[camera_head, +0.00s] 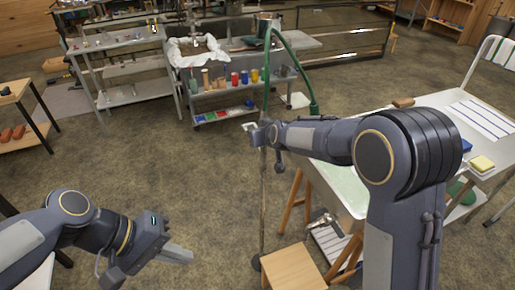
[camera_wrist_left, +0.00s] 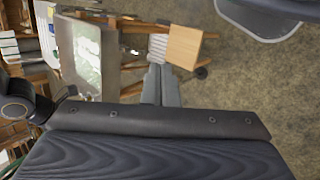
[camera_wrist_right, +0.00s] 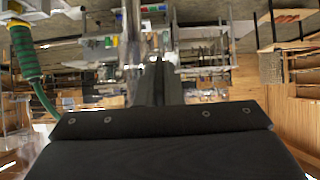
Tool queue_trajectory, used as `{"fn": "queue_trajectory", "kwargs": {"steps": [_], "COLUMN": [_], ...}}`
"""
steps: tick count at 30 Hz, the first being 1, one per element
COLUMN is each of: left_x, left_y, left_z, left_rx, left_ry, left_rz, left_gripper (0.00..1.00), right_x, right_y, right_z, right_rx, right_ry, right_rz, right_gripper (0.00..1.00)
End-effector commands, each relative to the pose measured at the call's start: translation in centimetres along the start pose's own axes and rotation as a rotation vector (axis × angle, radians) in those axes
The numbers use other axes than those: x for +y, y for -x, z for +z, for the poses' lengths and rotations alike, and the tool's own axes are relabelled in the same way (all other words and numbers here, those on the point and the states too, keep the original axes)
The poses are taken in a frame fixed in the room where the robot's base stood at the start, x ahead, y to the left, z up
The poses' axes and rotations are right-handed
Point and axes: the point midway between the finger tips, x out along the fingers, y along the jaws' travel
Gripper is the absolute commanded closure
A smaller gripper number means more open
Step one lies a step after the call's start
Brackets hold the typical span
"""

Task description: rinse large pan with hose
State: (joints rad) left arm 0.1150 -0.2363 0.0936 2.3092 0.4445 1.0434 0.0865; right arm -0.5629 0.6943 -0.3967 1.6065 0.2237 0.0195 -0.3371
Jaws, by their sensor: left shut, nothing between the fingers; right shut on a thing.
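The large pan (camera_head: 347,188), shallow with a pale greenish inside, rests on wooden legs beneath my right arm, which hides part of it. It also shows in the left wrist view (camera_wrist_left: 118,58). The green hose (camera_head: 293,58) arches down from the top of a thin upright pole (camera_head: 262,190); its dark green nozzle end (camera_head: 314,108) hangs free beyond the pan and shows in the right wrist view (camera_wrist_right: 27,52). My right gripper (camera_head: 252,129) is shut at the pole, apparently on it; the contact is unclear. My left gripper (camera_head: 190,256) is shut, empty, over the floor.
A wooden stool (camera_head: 293,268) stands before the pan. A sink (camera_head: 200,52) and a cart with bottles (camera_head: 225,100) are behind. The left floor is open.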

Motion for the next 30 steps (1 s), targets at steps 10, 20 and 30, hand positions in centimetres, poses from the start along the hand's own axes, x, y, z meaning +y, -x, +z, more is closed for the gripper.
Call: {"fn": "queue_trajectory", "kwargs": {"steps": [10, 20, 30], "left_x": [6.9, 11.8, 11.8], "left_y": [-5.0, -9.5, -15.4], "left_z": [-3.2, -9.2, -17.9], "left_rx": [-0.46, -0.86, -1.2], "left_ry": [0.404, 0.833, 1.315], "left_rz": [0.284, 0.609, 1.016], "left_gripper": [1.0, 1.0, 1.0], "right_x": [0.0, 0.0, 0.0], "right_y": [0.0, 0.0, 0.0], "right_z": [0.0, 0.0, 0.0], "right_rx": [0.001, 0.001, 0.001], "right_ry": [0.0, 0.0, 0.0], "right_rz": [0.0, 0.001, 0.001], "right_gripper": [1.0, 1.0, 1.0]}}
